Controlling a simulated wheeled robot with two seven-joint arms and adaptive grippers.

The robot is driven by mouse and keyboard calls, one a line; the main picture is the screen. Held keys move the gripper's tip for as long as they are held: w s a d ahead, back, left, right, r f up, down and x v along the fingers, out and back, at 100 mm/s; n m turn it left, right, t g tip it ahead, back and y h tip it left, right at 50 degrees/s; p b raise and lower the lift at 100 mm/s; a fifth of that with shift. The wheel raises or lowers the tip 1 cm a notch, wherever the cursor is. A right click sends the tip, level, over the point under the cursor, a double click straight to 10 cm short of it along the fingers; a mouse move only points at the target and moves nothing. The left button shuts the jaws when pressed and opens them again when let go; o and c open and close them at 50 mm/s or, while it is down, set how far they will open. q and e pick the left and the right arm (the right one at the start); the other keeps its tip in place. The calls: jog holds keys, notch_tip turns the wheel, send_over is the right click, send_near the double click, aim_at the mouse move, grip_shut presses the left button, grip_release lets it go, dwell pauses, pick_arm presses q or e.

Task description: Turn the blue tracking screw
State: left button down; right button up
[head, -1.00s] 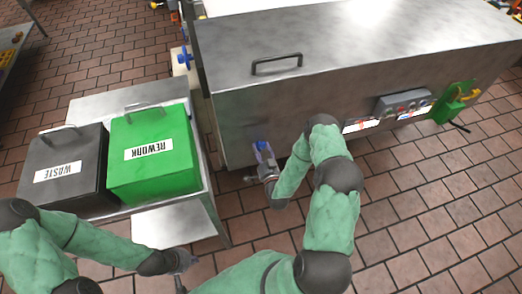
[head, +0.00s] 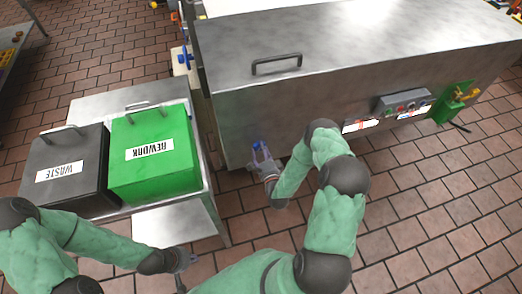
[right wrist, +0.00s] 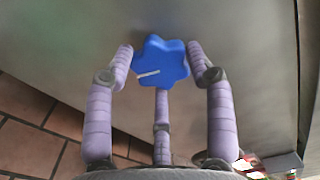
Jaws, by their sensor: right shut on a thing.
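The blue tracking screw (right wrist: 160,60) is a lobed knob with a white mark, in front of the metal machine side in the right wrist view. It shows small and partly hidden in the head view (head: 257,145). My right gripper (right wrist: 162,65) has its purple fingers around the knob, one on each side and one below, shut on it. In the head view my right gripper (head: 263,155) is at the lower left part of the machine's front. My left gripper (head: 188,262) is low at the bottom, away from the screw; its fingers are too small to read.
The large metal machine (head: 330,95) has a handle on top and a control panel (head: 405,105) at its right. A grey WASTE bin (head: 60,172) and a green REWORK bin (head: 153,155) stand on a metal cart (head: 220,225) to the left. Brick floor is open at right.

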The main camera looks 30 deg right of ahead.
jog(key=shift+d+m, duration=0.1)
jog(key=shift+m, duration=3.5)
jog(key=o, duration=1.2)
jog(key=v, duration=1.2)
jog(key=shift+f, duration=0.1)
